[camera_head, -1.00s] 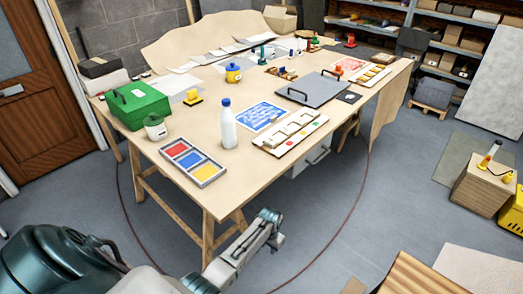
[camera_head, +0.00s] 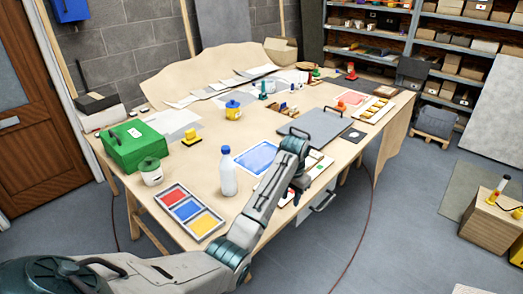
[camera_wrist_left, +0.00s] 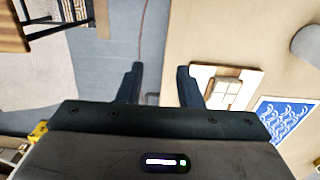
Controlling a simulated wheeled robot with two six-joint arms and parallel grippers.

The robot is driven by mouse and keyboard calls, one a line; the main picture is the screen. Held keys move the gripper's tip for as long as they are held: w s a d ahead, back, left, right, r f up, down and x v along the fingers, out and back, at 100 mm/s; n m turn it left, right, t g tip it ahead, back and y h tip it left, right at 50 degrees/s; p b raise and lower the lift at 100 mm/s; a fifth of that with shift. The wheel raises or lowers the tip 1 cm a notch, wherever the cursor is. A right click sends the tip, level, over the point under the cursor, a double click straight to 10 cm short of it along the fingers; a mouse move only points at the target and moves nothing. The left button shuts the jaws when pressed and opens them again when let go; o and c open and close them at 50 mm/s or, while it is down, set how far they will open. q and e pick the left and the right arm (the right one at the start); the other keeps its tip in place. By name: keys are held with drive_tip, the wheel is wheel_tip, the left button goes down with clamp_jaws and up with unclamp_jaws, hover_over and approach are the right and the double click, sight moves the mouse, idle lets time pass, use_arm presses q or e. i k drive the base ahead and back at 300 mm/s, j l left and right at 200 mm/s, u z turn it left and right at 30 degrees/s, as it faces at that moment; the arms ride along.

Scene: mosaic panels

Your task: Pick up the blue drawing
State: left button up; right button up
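The blue drawing (camera_head: 256,157), a sheet with white wave-like marks and a pale border, lies flat on the table. In the left wrist view it shows at the right (camera_wrist_left: 283,118), partly cut off by my gripper body. My left gripper (camera_wrist_left: 160,84) is open and empty, fingers apart. In the head view the left gripper (camera_head: 287,197) hangs near the table's front edge, nearer the front than the drawing and apart from it. My left arm passes close to the drawing's right side. My right gripper is not in view.
A white bottle with a blue cap (camera_head: 227,172) stands left of the drawing. A panel with pale blocks (camera_wrist_left: 228,88) lies beside my left gripper. A grey board with handles (camera_head: 312,121) lies behind. A three-colour tray (camera_head: 164,197) sits at the table's front left.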

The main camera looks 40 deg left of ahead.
sight(256, 161)
drive_tip(key=i+j, duration=0.9)
drive_tip(key=j, duration=0.15)
